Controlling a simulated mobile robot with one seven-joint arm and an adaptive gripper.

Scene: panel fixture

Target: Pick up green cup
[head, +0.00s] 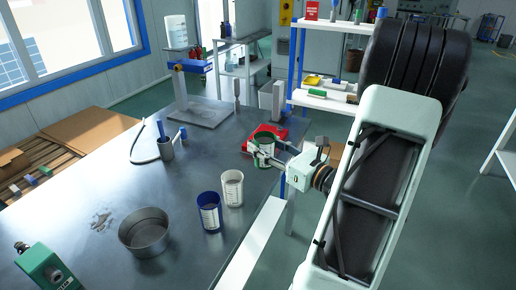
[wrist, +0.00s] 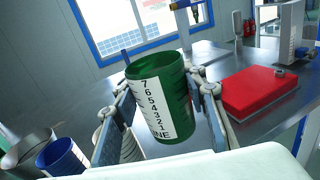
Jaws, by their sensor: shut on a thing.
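The green cup (wrist: 172,92) has a white label with numbers and stands between my gripper's fingers in the wrist view, slightly tilted in the picture. In the head view the green cup (head: 265,141) is partly hidden by my gripper (head: 262,152), near the right edge of the metal table. My gripper (wrist: 160,122) is shut on the cup, with a finger on each side. I cannot tell whether the cup's base touches the table.
A red box (head: 272,136) lies just behind the cup. A white cup (head: 232,187), a blue cup (head: 209,211) and a metal bowl (head: 145,232) stand nearer on the table (head: 190,165). A stand with a white container (head: 177,32) is at the back. The table's middle is clear.

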